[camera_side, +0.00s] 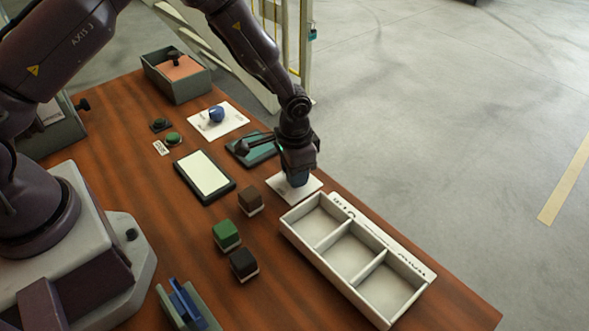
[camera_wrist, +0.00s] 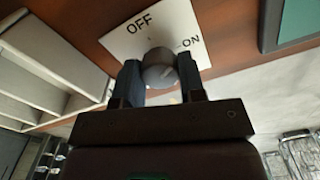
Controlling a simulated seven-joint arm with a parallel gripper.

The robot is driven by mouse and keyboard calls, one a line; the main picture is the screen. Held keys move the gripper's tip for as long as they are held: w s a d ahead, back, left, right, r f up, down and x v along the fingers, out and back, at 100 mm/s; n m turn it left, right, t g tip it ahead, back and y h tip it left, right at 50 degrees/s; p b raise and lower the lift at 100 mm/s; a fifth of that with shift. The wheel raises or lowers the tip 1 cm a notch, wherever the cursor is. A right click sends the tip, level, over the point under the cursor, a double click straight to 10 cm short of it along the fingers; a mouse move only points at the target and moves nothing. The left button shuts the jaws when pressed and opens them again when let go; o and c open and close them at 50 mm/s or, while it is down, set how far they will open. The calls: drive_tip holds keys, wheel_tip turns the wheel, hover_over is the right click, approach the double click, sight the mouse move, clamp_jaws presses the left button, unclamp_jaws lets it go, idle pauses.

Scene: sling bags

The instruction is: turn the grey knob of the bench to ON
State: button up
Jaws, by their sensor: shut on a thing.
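The grey knob (camera_wrist: 158,68) stands on a white plate (camera_wrist: 118,42) marked OFF at the top and ON at the right in the wrist view. My gripper (camera_wrist: 160,78) is shut on the knob, with one dark finger on each side of it. I cannot tell which mark the knob points to. In the side view my gripper (camera_side: 298,180) reaches down over the white plate (camera_side: 281,194) near the bench's far right edge. It hides the knob there.
A white three-part tray (camera_side: 333,243) lies close by the plate. Brown (camera_side: 250,199), green (camera_side: 226,233) and black (camera_side: 243,262) blocks stand to its left. A blue knob (camera_side: 216,114) sits on another white plate. A teal-topped panel (camera_side: 250,150) lies just behind my gripper.

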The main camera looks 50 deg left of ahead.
drive_tip(key=m, duration=0.5)
drive_tip(key=shift+m, duration=0.3)
idle(0.4)
drive_tip(key=o, duration=0.9)
drive_tip(key=shift+o, duration=0.2)
wheel_tip(320, 180, up, 13)
